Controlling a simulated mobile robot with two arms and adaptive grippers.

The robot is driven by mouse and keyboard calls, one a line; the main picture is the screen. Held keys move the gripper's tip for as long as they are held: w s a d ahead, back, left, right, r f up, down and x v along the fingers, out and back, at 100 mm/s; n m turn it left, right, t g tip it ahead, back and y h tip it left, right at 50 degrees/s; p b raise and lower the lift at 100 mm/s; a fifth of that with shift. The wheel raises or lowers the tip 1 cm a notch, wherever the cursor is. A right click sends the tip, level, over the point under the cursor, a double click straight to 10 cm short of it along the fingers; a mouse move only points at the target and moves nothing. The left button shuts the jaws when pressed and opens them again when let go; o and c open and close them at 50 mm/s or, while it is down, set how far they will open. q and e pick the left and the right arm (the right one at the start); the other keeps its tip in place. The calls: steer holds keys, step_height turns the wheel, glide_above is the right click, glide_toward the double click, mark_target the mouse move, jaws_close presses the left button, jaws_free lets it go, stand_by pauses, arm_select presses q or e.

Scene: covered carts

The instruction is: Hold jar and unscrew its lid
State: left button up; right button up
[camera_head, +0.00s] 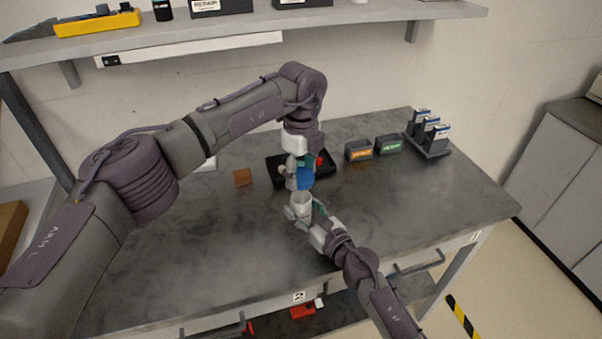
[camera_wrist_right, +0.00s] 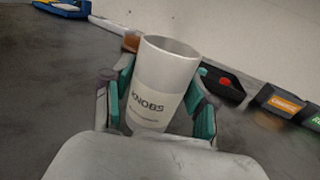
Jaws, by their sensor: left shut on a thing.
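The jar (camera_wrist_right: 165,80) is a pale cylinder labelled KNOBS. In the right wrist view it stands between the teal pads of my right gripper (camera_wrist_right: 160,105), which is shut on its sides. Its top rim shows with no lid on it. In the head view the jar (camera_head: 302,201) is held by my right gripper (camera_head: 304,211) over the table. The blue lid (camera_head: 306,178) is in my left gripper (camera_head: 300,172), directly above the jar, with a small gap that is hard to judge. The left fingers partly hide the lid.
The grey table (camera_head: 190,255) is largely clear at left and front. A black box with a red button (camera_head: 275,171) lies behind the grippers. A shelf (camera_head: 240,25) overhangs the rear.

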steer(key=shift+o, duration=1.1)
